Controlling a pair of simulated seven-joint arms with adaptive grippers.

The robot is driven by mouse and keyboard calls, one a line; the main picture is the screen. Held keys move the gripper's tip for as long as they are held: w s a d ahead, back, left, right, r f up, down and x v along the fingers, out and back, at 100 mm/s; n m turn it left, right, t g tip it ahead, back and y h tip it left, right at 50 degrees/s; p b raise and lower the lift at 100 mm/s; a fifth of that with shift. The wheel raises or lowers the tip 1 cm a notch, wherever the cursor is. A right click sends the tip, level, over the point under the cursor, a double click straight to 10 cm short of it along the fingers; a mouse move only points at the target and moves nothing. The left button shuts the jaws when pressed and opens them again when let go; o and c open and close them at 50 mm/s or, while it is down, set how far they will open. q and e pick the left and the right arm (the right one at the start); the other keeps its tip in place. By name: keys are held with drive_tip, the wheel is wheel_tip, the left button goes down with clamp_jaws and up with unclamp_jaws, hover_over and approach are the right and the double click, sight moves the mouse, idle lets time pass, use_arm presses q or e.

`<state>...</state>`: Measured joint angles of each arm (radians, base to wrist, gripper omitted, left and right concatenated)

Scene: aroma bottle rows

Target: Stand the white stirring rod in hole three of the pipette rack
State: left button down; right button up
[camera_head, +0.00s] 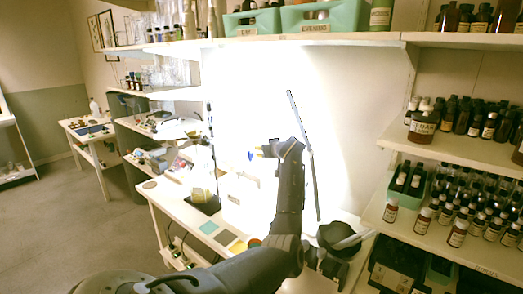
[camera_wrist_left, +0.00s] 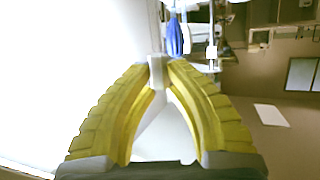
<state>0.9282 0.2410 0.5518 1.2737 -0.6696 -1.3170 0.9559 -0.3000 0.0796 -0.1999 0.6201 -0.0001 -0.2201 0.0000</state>
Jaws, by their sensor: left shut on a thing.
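My left gripper (camera_head: 262,151) reaches over the bench in front of the glaring white panel. In the left wrist view its yellow fingers (camera_wrist_left: 160,75) close together at the tips. A short pale piece shows between the tips, taken as the white stirring rod (camera_wrist_left: 157,72); its full length and tilt cannot be made out. In the head view the rod is lost in the glare. A blue thing (camera_wrist_left: 175,38) hangs just beyond the fingertips, apparently a pipette. I cannot make out the pipette rack or its holes with certainty. My right gripper is not in view.
A thin upright pole (camera_head: 212,140) stands left of my gripper and a long slanting bar (camera_head: 300,125) right of it. Coloured squares (camera_head: 208,228) lie on the bench front. Shelves of brown bottles (camera_head: 460,205) fill the right side. Green bins (camera_head: 255,22) sit above.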

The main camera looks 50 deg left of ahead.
use_arm(q)
drive_tip(key=shift+f, duration=0.8)
drive_tip(key=c, duration=1.3)
unclamp_jaws()
drive_tip(key=shift+v, duration=2.45)
drive_tip(key=shift+r, duration=0.2)
drive_tip(key=shift+r, duration=2.35)
